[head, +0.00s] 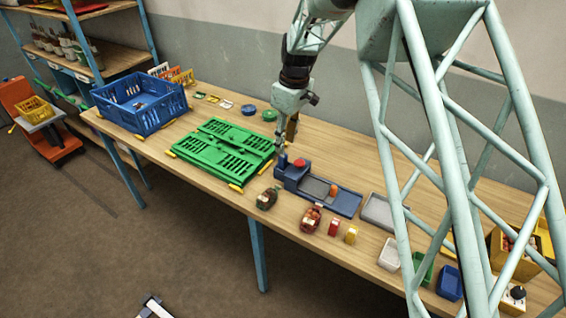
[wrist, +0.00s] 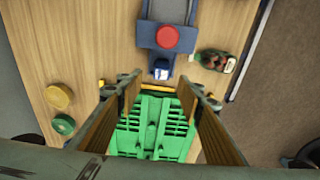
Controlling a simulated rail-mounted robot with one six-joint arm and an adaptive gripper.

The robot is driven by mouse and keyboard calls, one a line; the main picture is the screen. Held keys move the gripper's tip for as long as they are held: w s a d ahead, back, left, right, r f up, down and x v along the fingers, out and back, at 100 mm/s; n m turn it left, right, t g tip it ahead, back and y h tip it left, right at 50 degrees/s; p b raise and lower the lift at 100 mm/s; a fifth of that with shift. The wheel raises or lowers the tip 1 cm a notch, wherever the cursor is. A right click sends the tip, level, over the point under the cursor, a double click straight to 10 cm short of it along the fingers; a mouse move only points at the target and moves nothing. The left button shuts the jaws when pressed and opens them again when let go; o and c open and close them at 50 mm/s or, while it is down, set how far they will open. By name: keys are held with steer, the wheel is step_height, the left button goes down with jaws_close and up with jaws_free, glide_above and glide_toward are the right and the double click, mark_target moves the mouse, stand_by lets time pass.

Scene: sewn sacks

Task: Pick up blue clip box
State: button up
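A small open blue box (head: 449,283) stands at the right front of the bench, beside a green box (head: 423,268); it looks like the blue clip box, but its contents are too small to tell. It is not in the wrist view. My gripper (head: 284,152) is far to its left, above the bench between the green folded crate and the blue bench device. In the wrist view my gripper (wrist: 160,88) is open, its fingers wide apart with nothing between them. The green crate (wrist: 150,130) lies below.
The blue device (head: 292,172) with a red knob (wrist: 167,37) is close to my gripper. A blue crate (head: 140,103) stands at the far left. Bare wood lies behind the device.

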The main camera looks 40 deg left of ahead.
mark_target(284, 156)
steer(key=shift+a+f, duration=0.2)
steer(key=shift+f, duration=1.55)
steer(key=shift+f, duration=0.1)
steer(key=shift+s+a+f, duration=0.15)
steer(key=shift+f, duration=2.35)
steer(key=c, duration=0.9)
